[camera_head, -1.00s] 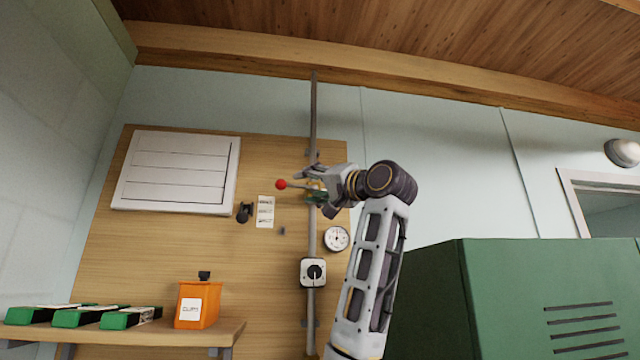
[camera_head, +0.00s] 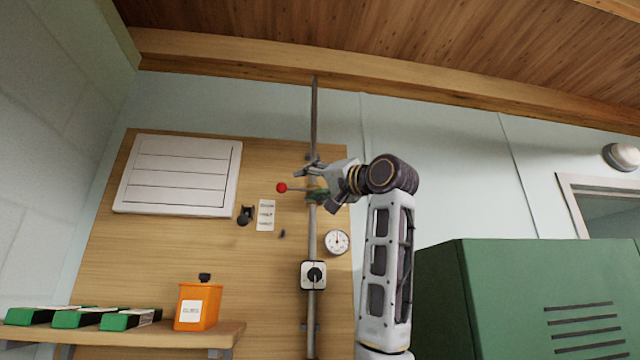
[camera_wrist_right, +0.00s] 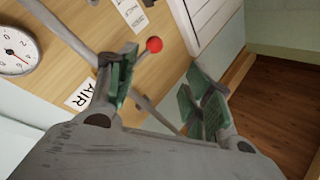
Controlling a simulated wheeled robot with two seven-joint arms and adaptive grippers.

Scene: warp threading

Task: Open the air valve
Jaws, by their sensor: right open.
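The air valve lever ends in a red ball knob (camera_head: 282,187) and sticks out sideways to the left of the vertical pipe (camera_head: 313,115). My right gripper (camera_head: 310,184) is open at the pipe, just right of the knob, and hides the valve body. In the right wrist view the red knob (camera_wrist_right: 154,44) shows beyond the open jaws (camera_wrist_right: 163,80), between the green-padded fingers in the picture. The left-hand finger there covers part of the lever, so I cannot tell whether they touch. An "AIR" label (camera_wrist_right: 80,92) is beside that finger. My left gripper is out of view.
A gauge (camera_head: 337,241) and a rotary switch box (camera_head: 313,275) are below the gripper. A white panel (camera_head: 180,176) hangs on the board at left. A shelf (camera_head: 228,336) holds an orange container (camera_head: 198,305) and green boxes. A green cabinet (camera_head: 450,300) stands at right.

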